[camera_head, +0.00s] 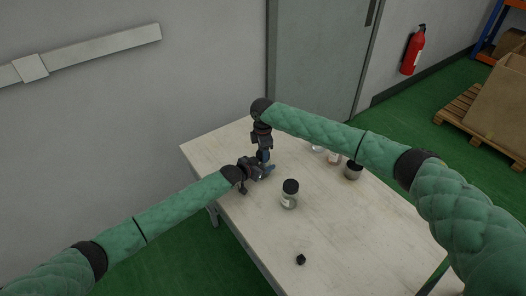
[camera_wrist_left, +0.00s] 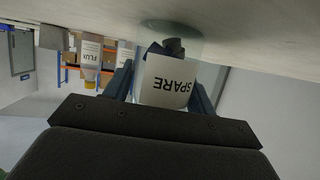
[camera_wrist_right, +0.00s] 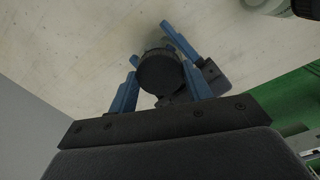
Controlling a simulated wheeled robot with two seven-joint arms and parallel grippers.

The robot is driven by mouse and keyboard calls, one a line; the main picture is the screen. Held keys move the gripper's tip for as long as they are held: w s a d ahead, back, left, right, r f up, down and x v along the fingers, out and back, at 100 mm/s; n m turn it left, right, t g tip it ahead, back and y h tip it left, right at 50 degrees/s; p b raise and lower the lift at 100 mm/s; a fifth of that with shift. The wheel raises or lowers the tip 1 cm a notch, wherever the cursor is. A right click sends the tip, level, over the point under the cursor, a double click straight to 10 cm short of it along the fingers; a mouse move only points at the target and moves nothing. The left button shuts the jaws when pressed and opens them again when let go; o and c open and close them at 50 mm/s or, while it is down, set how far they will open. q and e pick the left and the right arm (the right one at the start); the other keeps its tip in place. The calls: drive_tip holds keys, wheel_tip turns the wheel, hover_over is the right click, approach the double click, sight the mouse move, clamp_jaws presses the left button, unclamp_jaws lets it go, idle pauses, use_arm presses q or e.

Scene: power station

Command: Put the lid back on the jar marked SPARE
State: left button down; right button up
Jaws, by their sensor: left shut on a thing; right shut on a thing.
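The jar marked SPARE (camera_wrist_left: 165,82) is clear glass with a white label and a dark thing inside. It stands on the table, upside down in the left wrist view, between the blue fingers of my left gripper (camera_head: 266,171), which is shut on it. My right gripper (camera_head: 265,157) points down from above, shut on a round black lid (camera_wrist_right: 159,73). In the right wrist view the lid covers the jar, and part of my left gripper shows beside it. I cannot tell whether the lid is seated on the rim.
On the table (camera_head: 335,225) stand a black-lidded jar (camera_head: 290,194), a small black knob-like thing (camera_head: 300,260) and another jar (camera_head: 353,170). A bottle labelled FLUX (camera_wrist_left: 91,55) stands behind the SPARE jar. The table's front part is mostly clear.

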drive_tip(key=shift+m, duration=1.2)
drive_tip(key=o, duration=1.1)
drive_tip(key=shift+r, duration=0.15)
drive_tip(key=shift+r, duration=2.15)
drive_tip(key=shift+c, duration=0.4)
